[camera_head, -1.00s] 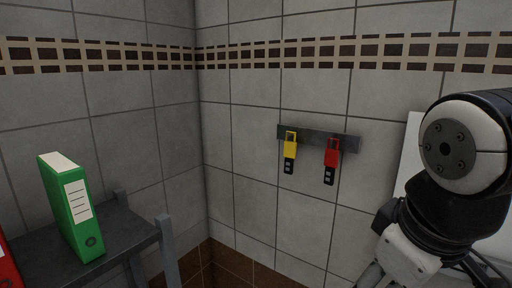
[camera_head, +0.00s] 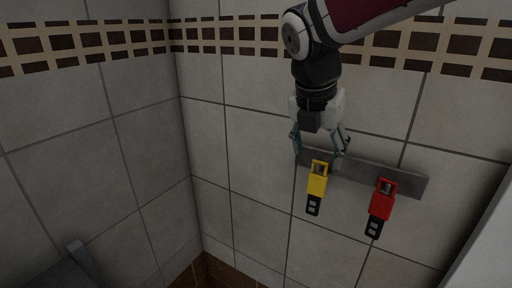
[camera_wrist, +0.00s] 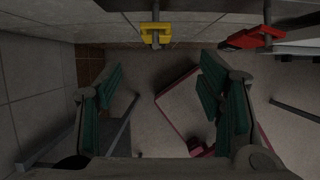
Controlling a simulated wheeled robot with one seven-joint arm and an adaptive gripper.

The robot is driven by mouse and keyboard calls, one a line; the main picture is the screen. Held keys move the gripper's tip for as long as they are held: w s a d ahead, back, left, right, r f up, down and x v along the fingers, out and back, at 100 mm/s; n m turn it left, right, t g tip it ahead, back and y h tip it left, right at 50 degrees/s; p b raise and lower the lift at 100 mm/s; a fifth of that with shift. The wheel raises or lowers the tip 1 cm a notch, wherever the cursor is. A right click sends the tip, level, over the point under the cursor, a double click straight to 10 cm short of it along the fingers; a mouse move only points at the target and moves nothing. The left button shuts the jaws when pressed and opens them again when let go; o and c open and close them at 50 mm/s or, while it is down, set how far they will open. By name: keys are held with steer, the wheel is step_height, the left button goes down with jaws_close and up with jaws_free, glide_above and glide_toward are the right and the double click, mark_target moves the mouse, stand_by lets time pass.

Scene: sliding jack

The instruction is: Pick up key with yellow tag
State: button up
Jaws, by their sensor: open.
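The key with the yellow tag (camera_head: 318,184) hangs on a grey wall rack (camera_head: 408,180), its dark end pointing down. In the wrist view the yellow tag (camera_wrist: 156,34) is at the top centre, beyond and between the spread fingers. My gripper (camera_head: 320,152) points down in front of the wall, by the rack and just above the yellow tag. In the wrist view its green-padded fingers (camera_wrist: 165,100) are apart with nothing between them. How far the fingers stand from the tag in depth is hard to tell.
A key with a red tag (camera_head: 381,205) hangs on the same rack to the right; it also shows in the wrist view (camera_wrist: 252,38). A white surface (camera_head: 490,240) stands at the lower right. The tiled wall left of the rack is clear.

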mark_target(317, 181)
steer(key=x, duration=1.3)
steer(key=shift+w+a+f+b, duration=0.1)
steer(key=shift+w+f+b, duration=0.2)
steer(key=shift+w+b, duration=0.1)
steer(key=c, duration=1.3)
